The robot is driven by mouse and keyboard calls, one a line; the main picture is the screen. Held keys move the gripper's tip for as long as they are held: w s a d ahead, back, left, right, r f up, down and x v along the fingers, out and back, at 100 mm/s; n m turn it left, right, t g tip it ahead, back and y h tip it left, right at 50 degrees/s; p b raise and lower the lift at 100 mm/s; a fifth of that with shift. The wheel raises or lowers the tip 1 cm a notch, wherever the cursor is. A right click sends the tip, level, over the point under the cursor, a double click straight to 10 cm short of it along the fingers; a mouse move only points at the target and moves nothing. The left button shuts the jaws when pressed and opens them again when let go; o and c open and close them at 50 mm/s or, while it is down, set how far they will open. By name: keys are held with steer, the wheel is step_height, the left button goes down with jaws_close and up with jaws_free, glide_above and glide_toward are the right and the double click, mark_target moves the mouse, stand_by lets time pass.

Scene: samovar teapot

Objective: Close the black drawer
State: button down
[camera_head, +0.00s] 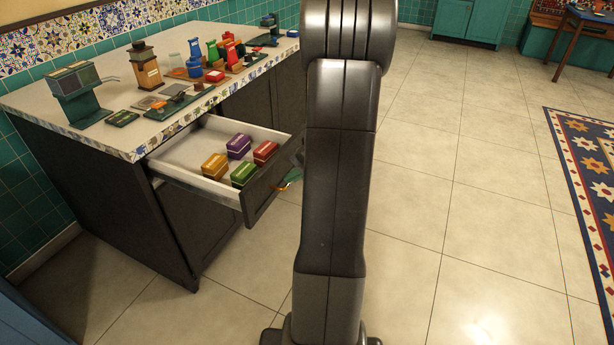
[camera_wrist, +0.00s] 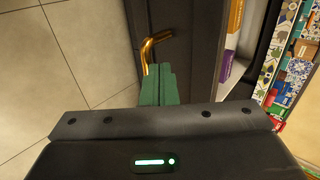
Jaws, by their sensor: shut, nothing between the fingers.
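The black drawer (camera_head: 268,184) is pulled out from the dark cabinet below the counter. Its pale inside holds a yellow box (camera_head: 214,167), a purple box (camera_head: 239,146), a green box (camera_head: 243,175) and a red box (camera_head: 266,152). In the wrist view, the drawer's dark front (camera_wrist: 185,40) carries a brass handle (camera_wrist: 150,46). My gripper (camera_wrist: 158,72) has green fingers that are shut and empty, close to the handle and the drawer front. I cannot tell whether they touch. In the head view my arm hides most of the gripper; only a bit of green shows beside the drawer front.
The counter (camera_head: 30,98) above holds a green machine (camera_head: 78,92), a wooden grinder (camera_head: 145,65) and several small coloured items. A patterned rug (camera_head: 590,190) lies at the right. The tiled floor (camera_head: 450,200) between is clear.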

steer(key=shift+w+a, duration=0.35)
steer(key=shift+a, duration=0.65)
steer(key=p, duration=0.5)
glide_above(191, 160)
steer(key=shift+w+a+r, duration=0.15)
steer(key=shift+r, duration=0.1)
